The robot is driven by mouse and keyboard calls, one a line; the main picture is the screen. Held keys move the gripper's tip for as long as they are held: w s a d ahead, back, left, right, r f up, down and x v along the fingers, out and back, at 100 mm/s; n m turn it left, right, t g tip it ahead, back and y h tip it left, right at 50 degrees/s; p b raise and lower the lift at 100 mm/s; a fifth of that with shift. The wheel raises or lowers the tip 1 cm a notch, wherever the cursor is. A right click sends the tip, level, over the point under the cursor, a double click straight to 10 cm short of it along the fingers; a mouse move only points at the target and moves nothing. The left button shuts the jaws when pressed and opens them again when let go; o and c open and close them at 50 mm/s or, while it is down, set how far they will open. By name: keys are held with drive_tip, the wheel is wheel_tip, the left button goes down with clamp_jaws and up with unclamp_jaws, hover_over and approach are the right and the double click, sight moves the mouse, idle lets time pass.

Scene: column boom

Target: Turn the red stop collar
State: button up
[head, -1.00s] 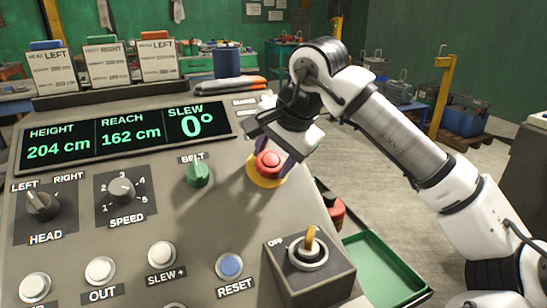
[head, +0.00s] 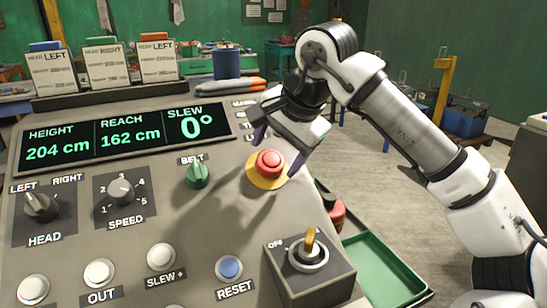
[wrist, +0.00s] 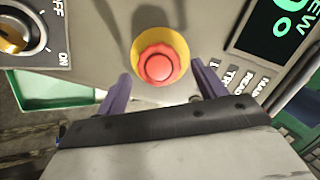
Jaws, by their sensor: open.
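The red stop collar (head: 268,163) is a round red button-like piece on a yellow disc (head: 251,178), set in the sloping grey panel. It also shows in the wrist view (wrist: 157,65), near the top middle. My gripper (head: 284,150) is open and empty, above the collar, with its purple fingers apart. In the wrist view the fingers (wrist: 163,88) stand to the left and right, below the collar in the picture, and the collar is clear of them.
A key switch box (head: 309,262) with a yellow key stands below right. A blue reset button (head: 229,267) is at the lower middle. A green tray (head: 383,270) lies beside the panel. A display (head: 128,135) spans the upper panel.

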drive_tip(key=v, duration=1.1)
drive_tip(key=shift+s+d+r, duration=0.1)
drive_tip(key=shift+s+d, duration=0.05)
